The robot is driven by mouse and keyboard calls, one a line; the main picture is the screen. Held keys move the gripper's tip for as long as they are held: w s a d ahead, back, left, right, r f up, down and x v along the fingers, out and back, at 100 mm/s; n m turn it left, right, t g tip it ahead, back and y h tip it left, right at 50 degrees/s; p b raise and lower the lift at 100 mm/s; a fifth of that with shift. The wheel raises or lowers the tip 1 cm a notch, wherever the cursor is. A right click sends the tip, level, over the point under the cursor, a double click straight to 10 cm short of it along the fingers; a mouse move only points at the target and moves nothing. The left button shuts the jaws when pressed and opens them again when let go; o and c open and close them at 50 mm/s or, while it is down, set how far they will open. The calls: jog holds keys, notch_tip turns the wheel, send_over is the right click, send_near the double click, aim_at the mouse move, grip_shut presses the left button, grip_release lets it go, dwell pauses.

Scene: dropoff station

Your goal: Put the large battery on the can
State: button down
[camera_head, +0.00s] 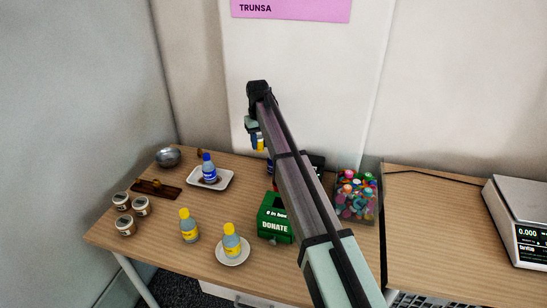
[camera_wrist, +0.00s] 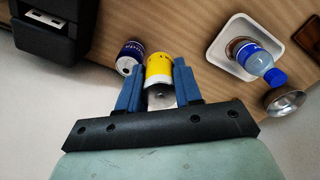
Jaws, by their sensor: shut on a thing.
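My gripper (camera_wrist: 157,66) is shut on the large battery (camera_wrist: 159,69), yellow with a white or grey end, between its two blue fingers. In the head view the battery (camera_head: 260,143) hangs below the gripper, above the back of the table. The can (camera_wrist: 130,56) is dark blue with a silver top and stands on the table, just left of the battery in the wrist view. The battery looks apart from it, though the exact height gap cannot be told. In the head view my arm mostly hides the can (camera_head: 269,166).
A green donation box (camera_head: 275,219) stands in front, with a container of colourful balls (camera_head: 355,198) to the right. A white tray (camera_head: 226,186) with a blue-capped bottle (camera_head: 209,168) and a metal bowl (camera_head: 168,157) are left. Yellow-capped bottles (camera_head: 188,226) and several jars stand in front.

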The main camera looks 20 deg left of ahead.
jog(key=shift+w+d+r, duration=0.85)
jog(key=shift+w+d, duration=1)
jog(key=shift+w, duration=1.6)
jog(key=shift+m, duration=0.3)
jog(key=shift+f, duration=4.35)
jog(key=shift+f, duration=0.2)
jog(key=c, duration=0.8)
grip_release()
jog(key=shift+o, duration=0.2)
notch_tip(320, 180, up, 12)
jog(key=shift+r, duration=0.2)
